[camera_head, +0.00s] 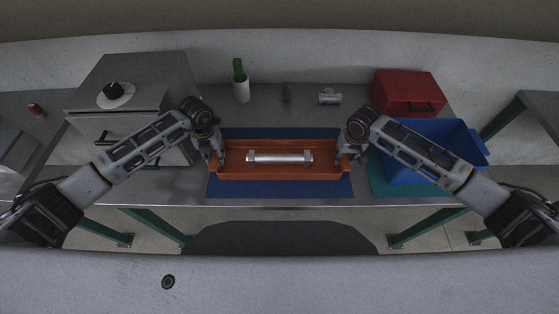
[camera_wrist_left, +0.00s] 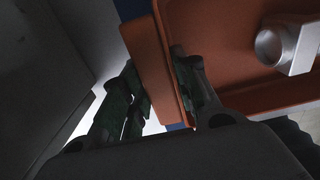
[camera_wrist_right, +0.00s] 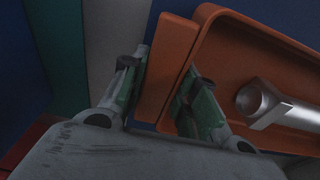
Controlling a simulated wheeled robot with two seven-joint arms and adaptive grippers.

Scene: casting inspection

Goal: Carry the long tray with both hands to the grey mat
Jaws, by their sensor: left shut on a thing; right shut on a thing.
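The long orange tray (camera_head: 280,174) is level over a blue mat (camera_head: 280,190) and holds a silver pipe-like casting (camera_head: 280,158) with flanged ends. I cannot tell whether the tray touches the mat. My left gripper (camera_head: 220,158) is shut on the tray's left end; in the left wrist view its fingers (camera_wrist_left: 165,95) straddle the end wall. My right gripper (camera_head: 342,158) is shut on the right end; in the right wrist view its fingers (camera_wrist_right: 160,90) straddle that wall. I cannot make out a grey mat.
A blue bin (camera_head: 430,160) stands on a teal mat (camera_head: 385,180) at the right, with a red box (camera_head: 405,95) behind it. A grey cabinet (camera_head: 130,85) stands left. A white cup (camera_head: 241,90) and a pipe fitting (camera_head: 329,97) stand behind the tray.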

